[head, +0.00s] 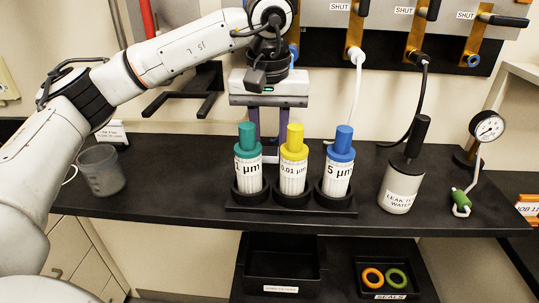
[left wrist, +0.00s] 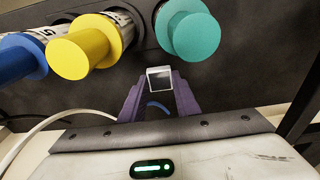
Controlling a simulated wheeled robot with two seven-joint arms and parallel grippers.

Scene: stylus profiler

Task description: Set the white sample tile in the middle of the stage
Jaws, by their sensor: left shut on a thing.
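My left gripper (head: 270,135) reaches down behind the row of coloured cartridges, close over the black bench. Its purple fingers show in part in the head view, and the tips are hidden by the cartridges. The tile sits between the fingertips, near the green cartridge. Whether it touches the bench cannot be told. I cannot make out a stage in either view. My right gripper is not in view.
Green (head: 249,165), yellow (head: 293,165) and blue (head: 339,165) cartridges stand in a black rack just in front of the gripper. A grey bottle (head: 402,185) and a gauge (head: 487,127) stand to the right. A cup (head: 101,172) stands left. Hoses hang behind.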

